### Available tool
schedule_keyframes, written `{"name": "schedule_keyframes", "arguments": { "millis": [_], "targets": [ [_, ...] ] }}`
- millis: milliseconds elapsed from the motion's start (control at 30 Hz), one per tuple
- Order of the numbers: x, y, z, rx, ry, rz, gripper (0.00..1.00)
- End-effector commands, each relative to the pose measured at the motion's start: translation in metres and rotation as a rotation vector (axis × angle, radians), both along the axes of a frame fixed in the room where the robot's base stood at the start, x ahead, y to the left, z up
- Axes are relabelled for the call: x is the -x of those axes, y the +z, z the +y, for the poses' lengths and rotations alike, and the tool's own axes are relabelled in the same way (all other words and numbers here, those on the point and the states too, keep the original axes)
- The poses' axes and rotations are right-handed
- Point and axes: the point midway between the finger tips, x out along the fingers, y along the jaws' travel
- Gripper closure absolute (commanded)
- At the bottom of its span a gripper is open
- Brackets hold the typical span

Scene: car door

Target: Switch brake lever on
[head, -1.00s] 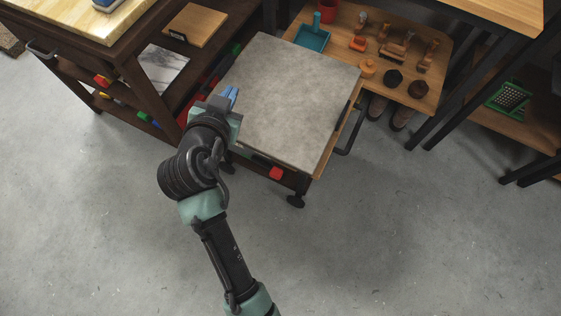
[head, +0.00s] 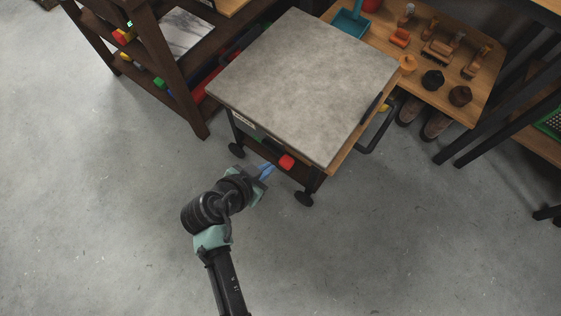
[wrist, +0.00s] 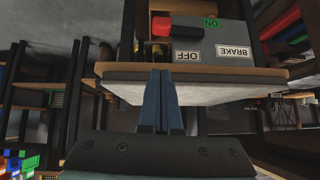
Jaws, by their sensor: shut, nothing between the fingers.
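The brake lever has a red knob (head: 286,162) and sits on the near side of the grey-topped cart (head: 300,75), below the top. In the wrist view the red knob (wrist: 162,26) shows on a dark shaft beside a grey panel (wrist: 230,33), with upside-down labels BRAKE, OFF and ON. The shaft lies between the heights of OFF and ON; I cannot tell which setting it is in. My gripper (head: 267,171) is shut and empty, just left of the red knob in the head view. Its blue fingers (wrist: 161,74) look apart from the lever.
Dark wooden shelving (head: 155,75) stands to the left. A wooden bench (head: 450,95) with small orange and dark items stands behind right. A dark side handle (head: 377,130) juts from the cart's right side. The concrete floor in front is clear.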

Motion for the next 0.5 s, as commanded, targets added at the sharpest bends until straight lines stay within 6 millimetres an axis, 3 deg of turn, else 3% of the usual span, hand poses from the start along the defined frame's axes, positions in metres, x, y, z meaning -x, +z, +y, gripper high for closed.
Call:
{"name": "schedule_keyframes", "arguments": {
  "millis": [167,500],
  "targets": [
    [-0.011,-0.014,-0.008,0.002,-0.003,-0.002,1.0],
    [-0.054,-0.067,-0.035,0.001,-0.003,-0.001,1.0]
  ]
}}
